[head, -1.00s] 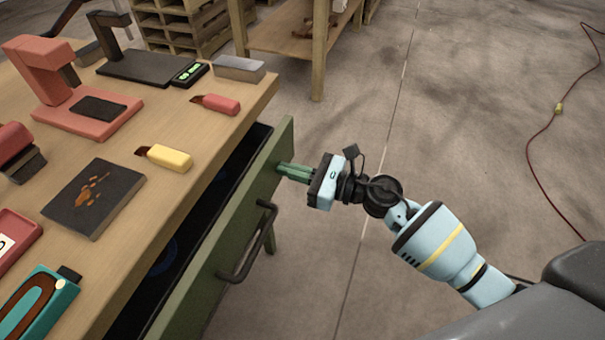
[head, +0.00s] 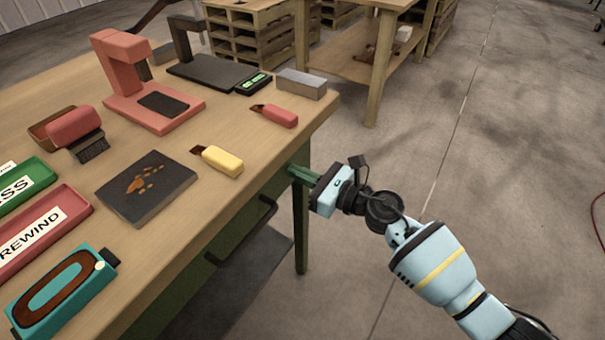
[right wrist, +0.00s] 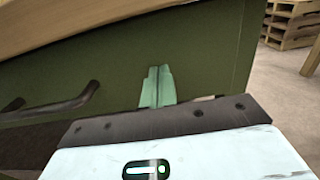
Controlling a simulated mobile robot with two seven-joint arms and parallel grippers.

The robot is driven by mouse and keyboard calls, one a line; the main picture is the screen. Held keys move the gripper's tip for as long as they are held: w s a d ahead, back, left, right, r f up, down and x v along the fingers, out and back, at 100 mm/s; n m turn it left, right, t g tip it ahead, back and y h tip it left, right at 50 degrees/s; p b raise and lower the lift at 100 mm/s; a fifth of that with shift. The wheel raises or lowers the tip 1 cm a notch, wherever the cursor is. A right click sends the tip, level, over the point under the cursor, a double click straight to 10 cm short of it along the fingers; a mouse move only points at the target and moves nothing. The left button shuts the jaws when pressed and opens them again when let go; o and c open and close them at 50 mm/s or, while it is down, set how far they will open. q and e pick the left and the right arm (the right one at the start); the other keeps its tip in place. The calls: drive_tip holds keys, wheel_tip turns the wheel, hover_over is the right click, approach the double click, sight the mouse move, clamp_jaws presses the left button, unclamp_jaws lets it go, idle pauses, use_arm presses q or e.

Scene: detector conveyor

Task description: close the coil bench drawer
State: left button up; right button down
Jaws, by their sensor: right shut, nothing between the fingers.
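The coil bench drawer's green front (head: 277,190) sits under the edge of the wooden bench top (head: 262,140), with no open gap showing in the head view. Its dark bar handle (head: 266,215) is partly hidden by the bench top. The right wrist view shows the green front (right wrist: 110,82) close up, with the handle (right wrist: 62,107) at left. My right gripper (head: 296,171) is shut and empty, its green fingertips at the front near its far end, seemingly touching it. The fingertips also show in the right wrist view (right wrist: 158,74). My left gripper is out of view.
On the bench top are a yellow-handled tool (head: 220,160), a red-handled tool (head: 277,115), a dark slab (head: 165,205), a pink stand (head: 130,75) and a scale (head: 212,72). A wooden shelf table (head: 372,60) stands behind. Floor to the right is clear.

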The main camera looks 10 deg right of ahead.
drive_tip(key=shift+a+r, duration=0.15)
drive_tip(key=shift+r, duration=0.1)
drive_tip(key=v, duration=0.8)
drive_tip(key=shift+f, duration=0.25)
